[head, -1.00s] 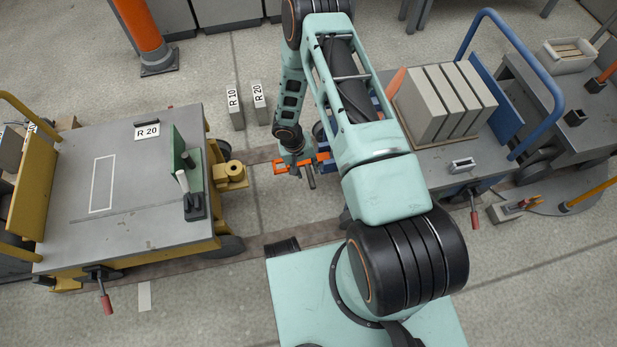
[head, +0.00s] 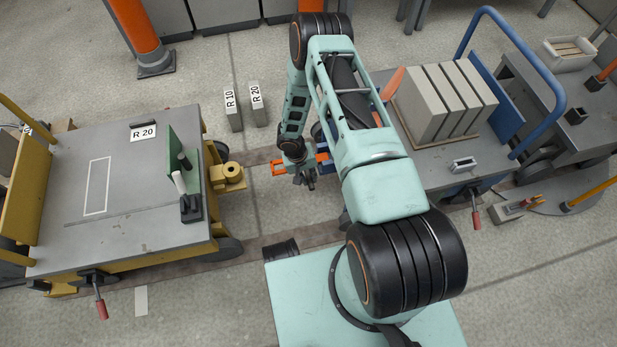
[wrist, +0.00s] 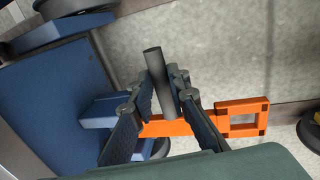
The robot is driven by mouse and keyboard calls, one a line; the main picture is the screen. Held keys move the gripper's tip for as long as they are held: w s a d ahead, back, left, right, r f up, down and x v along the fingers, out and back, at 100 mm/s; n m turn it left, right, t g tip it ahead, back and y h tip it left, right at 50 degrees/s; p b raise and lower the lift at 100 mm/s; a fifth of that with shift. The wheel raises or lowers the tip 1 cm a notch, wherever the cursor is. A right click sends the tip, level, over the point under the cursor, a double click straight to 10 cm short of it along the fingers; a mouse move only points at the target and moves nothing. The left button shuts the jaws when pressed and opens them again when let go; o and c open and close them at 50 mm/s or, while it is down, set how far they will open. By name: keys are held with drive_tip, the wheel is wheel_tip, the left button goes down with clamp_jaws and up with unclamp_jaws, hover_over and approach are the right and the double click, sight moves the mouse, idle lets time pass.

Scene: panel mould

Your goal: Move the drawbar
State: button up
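The orange drawbar (head: 279,168) sticks out leftward from the blue trolley, with a square eye at its free end. In the wrist view the orange drawbar (wrist: 242,107) lies beyond my fingers, and a dark grey round grip (wrist: 155,68) stands from it. My gripper (head: 305,179) is over the drawbar in the head view. In the wrist view my gripper (wrist: 162,82) has one finger on each side of the grey grip, and the fingertips appear to touch it. The yellow trolley's coupling (head: 232,176) is left of the eye, with a clear gap between them.
The yellow trolley (head: 130,215) with a grey deck stands left. The blue trolley (head: 440,165) carries several grey slabs (head: 450,100). Two marked blocks, R 10 (head: 232,108) and R 20 (head: 257,104), stand on the floor behind the gap. A floor rail runs between the trolleys.

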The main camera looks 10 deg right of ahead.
sight(311, 179)
drive_tip(key=shift+d+r, duration=0.1)
drive_tip(key=shift+r, duration=0.05)
clamp_jaws()
drive_tip(key=shift+d+r+y+p, duration=0.2)
drive_tip(key=shift+r+y+p, duration=0.25)
drive_tip(key=shift+y, duration=0.35)
drive_tip(key=shift+d+r+y, duration=0.25)
drive_tip(key=shift+r+y, duration=0.15)
drive_tip(key=shift+y, duration=0.25)
drive_tip(key=shift+d+r+y, duration=0.25)
drive_tip(key=shift+r+y, duration=0.1)
drive_tip(key=shift+y, duration=0.3)
drive_tip(key=shift+d+r+y+b, duration=0.45)
drive_tip(key=shift+y+b, duration=0.3)
drive_tip(key=shift+y, duration=0.1)
drive_tip(key=shift+d+r+y+b, duration=0.35)
drive_tip(key=shift+r+y+b, duration=0.05)
drive_tip(key=shift+y+b, duration=0.4)
drive_tip(key=o, duration=0.8)
unclamp_jaws()
drive_tip(key=shift+o, duration=0.2)
drive_tip(key=v, duration=1.2)
